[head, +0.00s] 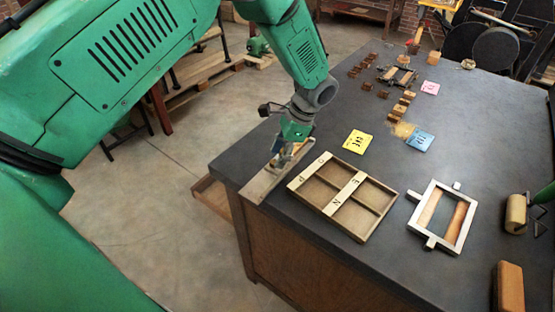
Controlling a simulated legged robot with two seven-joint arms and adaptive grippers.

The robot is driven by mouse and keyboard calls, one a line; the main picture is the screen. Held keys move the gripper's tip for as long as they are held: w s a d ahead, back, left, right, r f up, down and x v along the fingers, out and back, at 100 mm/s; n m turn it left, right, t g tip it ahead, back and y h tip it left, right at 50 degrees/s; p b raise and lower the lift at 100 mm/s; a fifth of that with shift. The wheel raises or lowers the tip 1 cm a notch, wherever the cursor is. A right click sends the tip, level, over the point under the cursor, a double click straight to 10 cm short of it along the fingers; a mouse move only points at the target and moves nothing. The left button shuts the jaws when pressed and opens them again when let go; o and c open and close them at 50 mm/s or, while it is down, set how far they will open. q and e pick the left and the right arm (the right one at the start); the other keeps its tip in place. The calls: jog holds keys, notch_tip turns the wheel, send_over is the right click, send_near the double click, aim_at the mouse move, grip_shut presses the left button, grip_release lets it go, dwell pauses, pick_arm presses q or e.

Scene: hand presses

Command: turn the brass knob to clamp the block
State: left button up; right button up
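My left gripper (283,158) reaches down over a narrow, pale, tray-like fixture (258,186) at the near left corner of the dark table. Its fingers are small here and overlap the fixture's far end, so I cannot tell whether they are open or shut on something. A light wood-coloured piece, possibly the block, shows partly beside the fingers. I cannot make out the brass knob; it may be hidden by the gripper.
Right of the fixture lie a wooden compartment tray (380,213) and a pale frame (464,218). A roller (516,214) and a brown block (510,287) are at the right. Yellow (356,142), blue (420,140) and pink (430,87) cards lie farther back.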

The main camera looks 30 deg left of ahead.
pick_arm(q)
jog(key=v, duration=1)
jog(key=shift+d, duration=0.35)
jog(key=shift+f, duration=0.15)
jog(key=shift+a, duration=0.15)
